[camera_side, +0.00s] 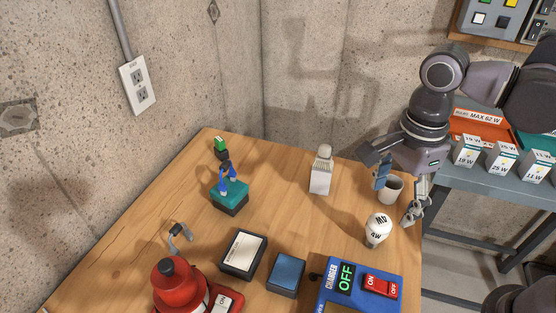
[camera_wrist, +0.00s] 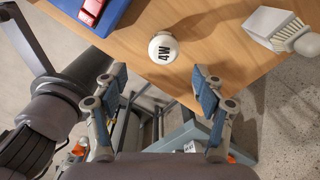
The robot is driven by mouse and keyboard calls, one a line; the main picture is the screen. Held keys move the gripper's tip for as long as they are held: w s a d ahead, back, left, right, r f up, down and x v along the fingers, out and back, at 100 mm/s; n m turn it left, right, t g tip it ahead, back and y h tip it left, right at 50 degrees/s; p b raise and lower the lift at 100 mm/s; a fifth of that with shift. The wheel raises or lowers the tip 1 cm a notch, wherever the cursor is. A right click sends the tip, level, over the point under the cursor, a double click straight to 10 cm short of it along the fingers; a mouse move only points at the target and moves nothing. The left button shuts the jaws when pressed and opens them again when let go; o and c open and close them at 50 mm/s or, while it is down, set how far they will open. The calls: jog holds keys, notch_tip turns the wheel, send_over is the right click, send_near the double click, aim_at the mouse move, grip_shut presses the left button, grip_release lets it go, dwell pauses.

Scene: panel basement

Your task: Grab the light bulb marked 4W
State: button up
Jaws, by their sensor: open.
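The white light bulb marked 4W (camera_side: 377,230) stands on the wooden table near its right edge in the side view. In the wrist view the bulb (camera_wrist: 163,48) shows at top centre with its 4W label readable. My gripper (camera_side: 397,190) is at the table's right edge, above and behind the bulb in the side view. In the wrist view my gripper (camera_wrist: 160,88) is open and empty. Its two fingers are spread wide, one to each side of and short of the bulb, not touching it.
A blue charger box (camera_side: 362,285) is in front of the bulb. A side table (camera_side: 480,180) holds several labelled bulb boxes. Bare wood lies left of the bulb.

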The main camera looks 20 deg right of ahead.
aim_at(381, 219)
jog(key=shift+f, duration=2.8)
jog(key=shift+w+f, duration=0.2)
jog(key=shift+f, duration=0.8)
jog(key=shift+w+f, duration=0.15)
jog(key=shift+f, duration=1.45)
jog(key=c, duration=1.3)
